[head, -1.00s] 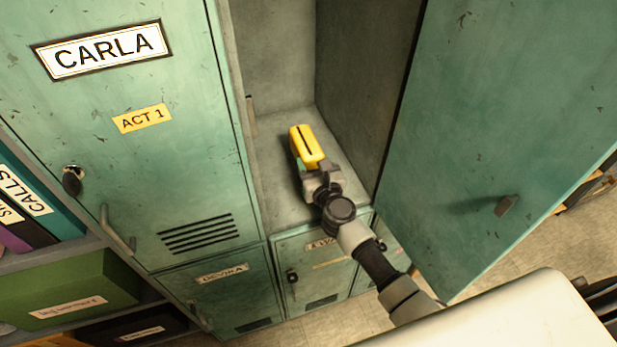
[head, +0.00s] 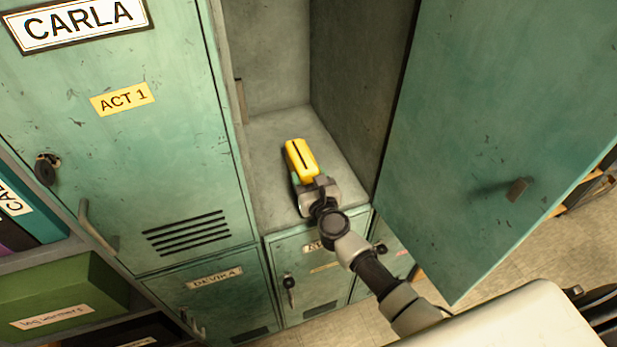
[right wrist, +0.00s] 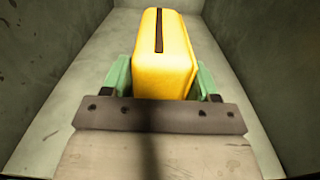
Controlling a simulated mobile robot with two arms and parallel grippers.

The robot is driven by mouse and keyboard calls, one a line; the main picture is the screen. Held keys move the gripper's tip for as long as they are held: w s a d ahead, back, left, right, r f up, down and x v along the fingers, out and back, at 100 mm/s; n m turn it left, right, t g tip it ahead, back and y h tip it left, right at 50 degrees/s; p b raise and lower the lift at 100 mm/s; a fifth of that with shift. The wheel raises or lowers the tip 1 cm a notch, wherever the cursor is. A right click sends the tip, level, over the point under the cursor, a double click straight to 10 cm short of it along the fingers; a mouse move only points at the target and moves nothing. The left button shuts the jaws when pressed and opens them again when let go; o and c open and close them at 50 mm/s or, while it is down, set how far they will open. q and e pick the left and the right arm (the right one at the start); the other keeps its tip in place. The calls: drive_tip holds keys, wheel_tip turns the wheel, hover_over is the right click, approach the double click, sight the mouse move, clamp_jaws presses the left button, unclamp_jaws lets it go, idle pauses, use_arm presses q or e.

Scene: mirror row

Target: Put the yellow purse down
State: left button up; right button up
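The yellow purse (head: 301,159) is a boxy yellow block with a dark slot along its top. It is inside the open locker (head: 262,160), over the bare locker floor. My right gripper (head: 303,176) reaches in from the front and is shut on the purse. In the right wrist view the green fingers press on both sides of the purse (right wrist: 165,60). I cannot tell whether its underside touches the locker floor. My left gripper is not in view.
The open locker door (head: 490,130) stands on the right of my arm. The closed CARLA locker (head: 130,150) is on the left. Smaller lockers (head: 310,275) lie below. A green box (head: 65,290) sits on a shelf at lower left. The locker floor around the purse is clear.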

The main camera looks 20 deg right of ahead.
drive_tip(key=o, duration=0.3)
drive_tip(key=shift+o, duration=0.2)
drive_tip(key=shift+r, duration=0.1)
drive_tip(key=shift+s+r, duration=0.1)
drive_tip(key=s, duration=1.2)
drive_tip(key=shift+d, duration=0.2)
drive_tip(key=shift+w, duration=0.1)
